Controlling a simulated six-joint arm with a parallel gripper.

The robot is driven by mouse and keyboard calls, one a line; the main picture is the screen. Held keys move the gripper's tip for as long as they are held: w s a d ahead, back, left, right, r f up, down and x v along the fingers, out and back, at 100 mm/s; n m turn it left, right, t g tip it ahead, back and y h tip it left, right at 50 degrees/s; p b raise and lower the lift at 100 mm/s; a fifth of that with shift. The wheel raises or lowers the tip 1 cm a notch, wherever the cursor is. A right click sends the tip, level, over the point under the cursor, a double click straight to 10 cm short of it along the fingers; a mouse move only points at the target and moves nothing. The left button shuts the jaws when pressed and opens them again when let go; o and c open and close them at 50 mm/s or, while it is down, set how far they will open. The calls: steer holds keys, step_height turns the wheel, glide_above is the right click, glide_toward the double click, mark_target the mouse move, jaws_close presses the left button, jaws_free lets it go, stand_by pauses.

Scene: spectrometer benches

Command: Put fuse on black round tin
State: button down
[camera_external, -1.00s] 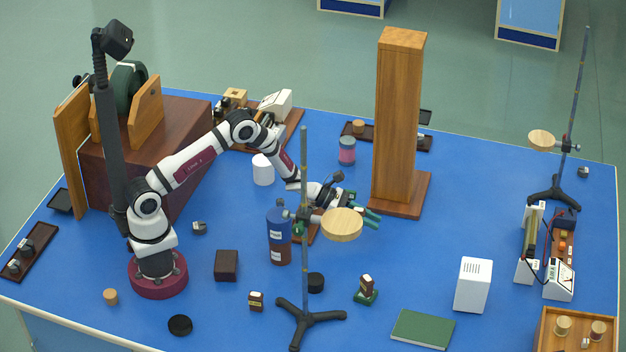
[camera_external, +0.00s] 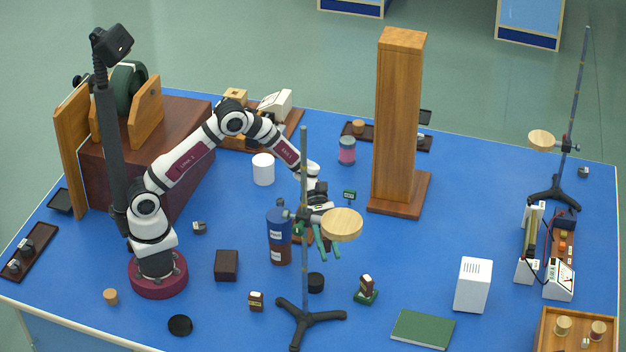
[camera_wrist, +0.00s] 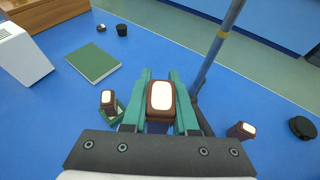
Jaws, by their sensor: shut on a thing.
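My gripper (camera_wrist: 160,105) is shut on a brown fuse with a white face (camera_wrist: 160,95), held between its green fingers in the wrist view. In the external view my gripper (camera_external: 325,243) points down above the table, partly behind the stand's round wooden plate; the fuse there cannot be made out. The black round tin (camera_external: 180,325) lies flat near the table's front left edge, well apart from my gripper. It also shows at the right edge of the wrist view (camera_wrist: 303,127).
A stand (camera_external: 305,315) with a wooden plate (camera_external: 342,225) is close to my gripper. Similar brown blocks stand on the table (camera_external: 256,301) and on a green base (camera_external: 366,287). A black cylinder (camera_external: 316,282), brown box (camera_external: 227,265) and blue-brown bottle (camera_external: 279,250) are nearby.

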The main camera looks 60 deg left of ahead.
mark_target(314, 283)
steer(key=s+f, duration=0.1)
steer(key=f, duration=0.2)
steer(key=a+f+m+g, duration=0.1)
steer(key=f, duration=0.3)
steer(key=s+f+m+g, duration=0.1)
steer(key=f, duration=0.2)
steer(key=shift+s+a+f+y, duration=0.25)
steer(key=shift+s+f+y, duration=0.05)
steer(key=shift+s, duration=0.05)
steer(key=shift+f, duration=0.2)
steer(key=c, duration=0.7)
jaws_free()
